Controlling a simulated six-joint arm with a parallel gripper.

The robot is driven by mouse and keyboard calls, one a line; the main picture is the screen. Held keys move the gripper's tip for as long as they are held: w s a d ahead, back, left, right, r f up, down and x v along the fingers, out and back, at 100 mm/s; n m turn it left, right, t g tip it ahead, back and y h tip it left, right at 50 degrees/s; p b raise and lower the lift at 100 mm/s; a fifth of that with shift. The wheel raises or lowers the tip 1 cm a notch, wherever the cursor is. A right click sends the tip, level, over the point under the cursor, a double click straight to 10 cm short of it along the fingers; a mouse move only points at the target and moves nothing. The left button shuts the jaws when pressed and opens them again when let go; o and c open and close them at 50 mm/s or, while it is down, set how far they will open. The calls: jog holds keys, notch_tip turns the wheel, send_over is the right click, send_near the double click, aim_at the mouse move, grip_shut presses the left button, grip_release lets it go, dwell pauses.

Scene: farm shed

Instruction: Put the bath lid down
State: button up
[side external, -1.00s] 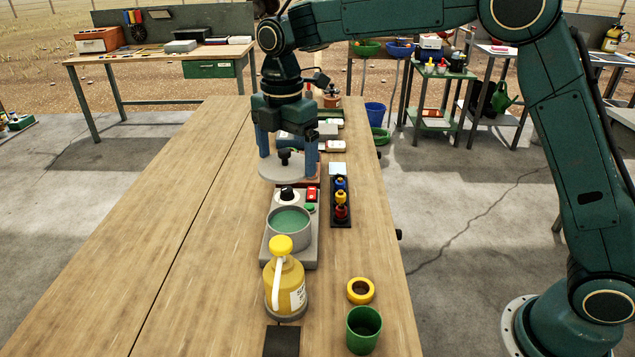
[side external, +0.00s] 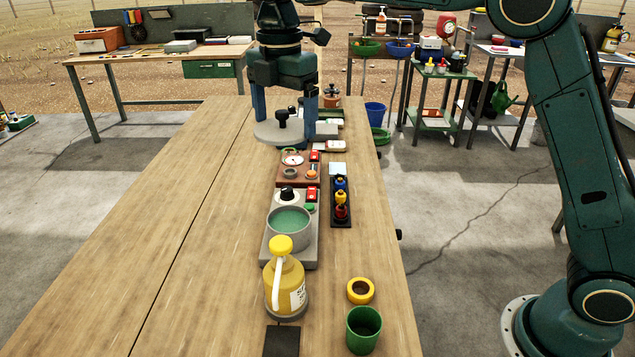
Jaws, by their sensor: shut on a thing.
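The bath lid (side external: 268,133) is a pale grey disc with a black knob on top. My gripper (side external: 284,116) is shut on it, one finger at each side of the knob, and the lid looks level. The lid is toward the far part of the bench, beyond the brown board. I cannot tell whether its underside is clear of the bench. The bath (side external: 271,232) is a round grey pot of green liquid on a grey base, nearer the camera. It is uncovered.
A yellow pump bottle (side external: 284,290) stands just in front of the bath. A brown board (side external: 285,178) and a black rack (side external: 341,218) of coloured knobs lie beyond and beside it. A yellow ring (side external: 360,290) and green cup (side external: 363,335) are front right. The wooden bench's left side is bare.

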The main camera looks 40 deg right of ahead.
jog(key=shift+d+f, duration=0.1)
jog(key=shift+s+d+f+m, duration=0.3)
jog(key=shift+s+d+f, duration=0.2)
jog(key=shift+d, duration=0.1)
jog(key=s+d+f+m, duration=0.3)
jog(key=s+d+f, duration=0.4)
jog(key=shift+s+f+m, duration=0.2)
jog(key=shift+s+m, duration=0.15)
jog(key=shift+m, duration=0.05)
send_over(346, 251)
notch_tip(346, 251, down, 16)
jog(key=shift+r, duration=0.1)
dwell(0.4)
jog(key=shift+f, duration=2.1)
jog(key=shift+f, duration=0.2)
